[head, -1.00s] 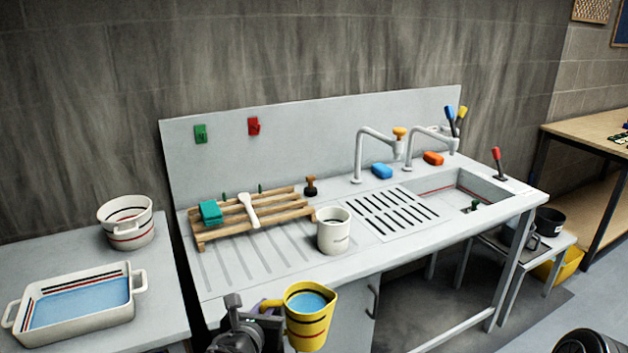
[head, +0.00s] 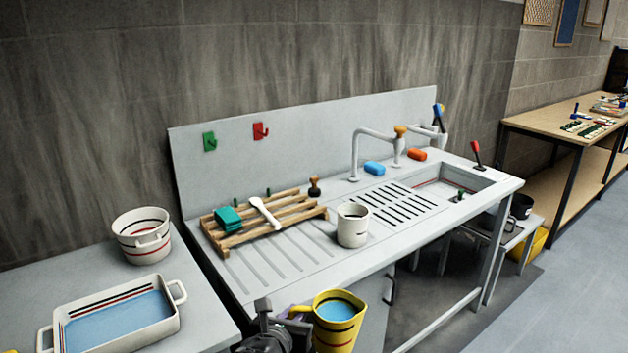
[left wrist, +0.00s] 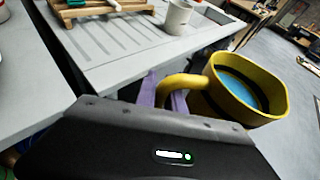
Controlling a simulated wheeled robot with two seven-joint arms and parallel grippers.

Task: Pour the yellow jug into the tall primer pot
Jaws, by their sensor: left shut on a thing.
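The yellow jug (head: 338,322) with dark bands holds blue liquid and is roughly upright in front of the sink unit's front edge. My left gripper (head: 291,318) is shut on its handle; the left wrist view shows the purple fingers (left wrist: 163,92) at the handle and the jug (left wrist: 243,92) to their right. A tall white pot (head: 353,226) with dark marks near its rim stands on the ribbed drainboard, beyond the jug; it also shows in the left wrist view (left wrist: 178,18). Its inside is mostly hidden. My right gripper is not in view.
A wooden rack (head: 238,236) with a green sponge and a white tool stands left of the pot. A white basin (head: 175,310) of blue liquid and a white bucket (head: 143,252) stand on the left table. Taps (head: 355,152) rise at the back.

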